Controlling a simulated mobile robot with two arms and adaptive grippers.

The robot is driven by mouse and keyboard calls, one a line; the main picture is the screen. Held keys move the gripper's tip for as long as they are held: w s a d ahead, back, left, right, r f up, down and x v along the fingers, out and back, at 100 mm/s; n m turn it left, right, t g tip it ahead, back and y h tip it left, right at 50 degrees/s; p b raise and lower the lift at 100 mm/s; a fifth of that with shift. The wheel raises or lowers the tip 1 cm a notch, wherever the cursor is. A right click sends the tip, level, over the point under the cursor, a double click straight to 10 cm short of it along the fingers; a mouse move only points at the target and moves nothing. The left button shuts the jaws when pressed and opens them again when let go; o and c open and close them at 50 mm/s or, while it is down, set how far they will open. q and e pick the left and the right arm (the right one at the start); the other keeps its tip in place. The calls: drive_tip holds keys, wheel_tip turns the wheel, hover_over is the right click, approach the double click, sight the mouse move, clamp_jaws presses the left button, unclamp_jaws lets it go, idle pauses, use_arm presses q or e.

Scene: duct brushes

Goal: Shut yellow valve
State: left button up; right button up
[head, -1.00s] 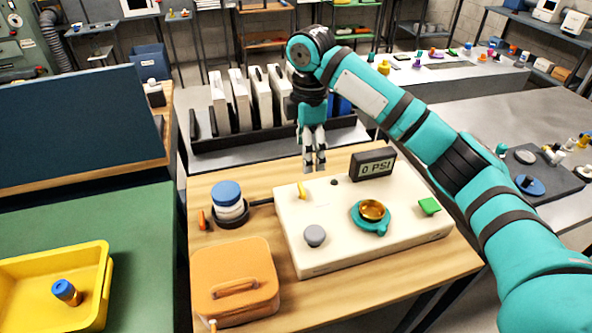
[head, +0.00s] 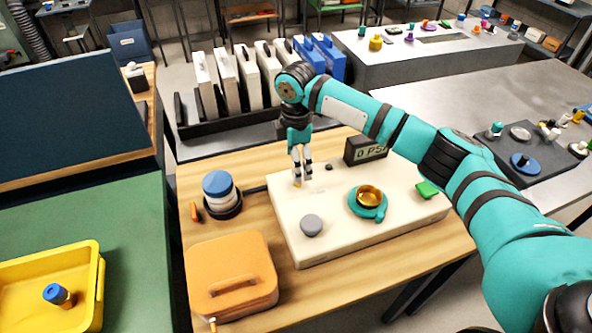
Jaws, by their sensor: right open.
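The yellow valve (head: 297,183) is on the back left part of the cream box (head: 338,242). Only a small bit of its yellow handle shows, at the tips of my right gripper, and the rest is hidden behind the fingers. My right gripper (head: 302,176) is open and points down at the valve. I cannot tell whether the fingers touch it. The dark gauge (head: 364,150) at the back of the box reads "0 PSI", its right end partly behind my right arm. My left gripper is not in view.
The box also carries a grey knob (head: 312,225), a teal and brass fitting (head: 368,199) and a green block (head: 427,189). An orange case (head: 232,275) and a blue-capped jar (head: 219,188) stand to its left on the wooden table.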

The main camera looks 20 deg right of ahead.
wheel_tip(320, 180, down, 4)
drive_tip(key=shift+r, duration=0.15)
drive_tip(key=shift+f, duration=0.4)
drive_tip(key=c, duration=1.2)
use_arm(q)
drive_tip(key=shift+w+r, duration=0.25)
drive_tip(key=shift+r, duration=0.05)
